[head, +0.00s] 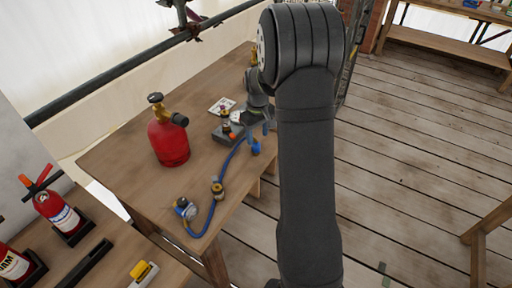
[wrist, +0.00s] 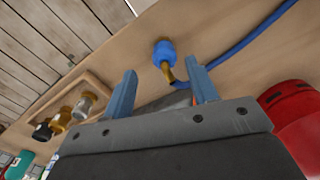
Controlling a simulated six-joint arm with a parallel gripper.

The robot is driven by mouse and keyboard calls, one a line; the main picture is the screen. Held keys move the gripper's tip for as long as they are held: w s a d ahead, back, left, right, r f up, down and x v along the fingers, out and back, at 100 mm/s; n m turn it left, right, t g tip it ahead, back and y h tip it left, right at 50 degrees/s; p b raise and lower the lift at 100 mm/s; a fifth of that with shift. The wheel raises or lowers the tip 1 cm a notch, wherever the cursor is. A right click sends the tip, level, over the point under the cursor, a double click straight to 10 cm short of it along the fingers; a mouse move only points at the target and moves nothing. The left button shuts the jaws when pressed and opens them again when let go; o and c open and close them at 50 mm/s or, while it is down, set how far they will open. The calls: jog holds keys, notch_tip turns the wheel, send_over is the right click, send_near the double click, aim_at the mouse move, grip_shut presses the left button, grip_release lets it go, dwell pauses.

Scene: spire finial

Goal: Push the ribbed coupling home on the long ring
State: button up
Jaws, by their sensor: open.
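My gripper (head: 262,124) is over the far part of the wooden table in the head view. In the wrist view its two blue-grey fingers (wrist: 162,85) are spread apart, with nothing held between them. A blue coupling with a brass end (wrist: 164,52) lies just beyond the fingertips, apart from them. It also shows below the gripper in the head view (head: 256,148). A blue hose (wrist: 245,45) runs close by it. I cannot tell whether this is the ribbed coupling. The long ring is not identifiable; my gripper and arm hide part of the table.
A red gas cylinder (head: 169,140) stands left of the gripper. A grey box with an orange part (head: 230,134) sits beside the gripper. A gauge (head: 185,208) lies near the table's front. A wooden holder (wrist: 92,82) has several fittings.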

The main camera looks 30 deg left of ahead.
aim_at(256, 142)
jog(key=f, duration=0.5)
jog(key=shift+s+a+f, duration=0.1)
jog(key=shift+s, duration=0.2)
jog(key=c, duration=1)
